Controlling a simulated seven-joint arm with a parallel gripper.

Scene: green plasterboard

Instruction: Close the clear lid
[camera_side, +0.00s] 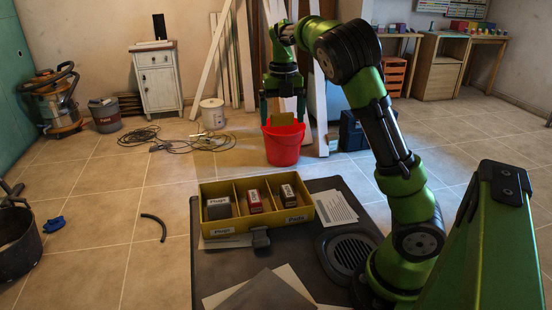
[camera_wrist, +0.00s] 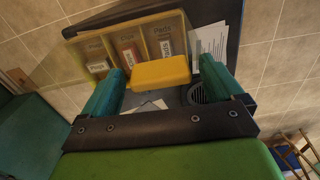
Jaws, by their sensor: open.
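A yellow box (camera_side: 232,239) with three compartments sits on the dark work top, a labelled pack in each; it also shows in the wrist view (camera_wrist: 178,70). The compartments look uncovered from above. The clear lid is hard to make out; a faint see-through sheet (camera_wrist: 62,68) seems to show left of the box in the wrist view. My gripper (camera_side: 283,112) points down, beyond and above the box. Its fingers (camera_wrist: 163,88) are open, with a yellow block or tab (camera_wrist: 160,72) between them and gaps at both sides. I cannot tell whether this piece belongs to the lid.
A dark clasp-like piece (camera_side: 260,238) is at the box's front. A printed sheet (camera_side: 335,207) lies right of the box, near a round grille (camera_side: 350,252). Papers and a dark sheet (camera_side: 268,292) lie in front. A red bucket (camera_side: 284,148) stands on the floor behind.

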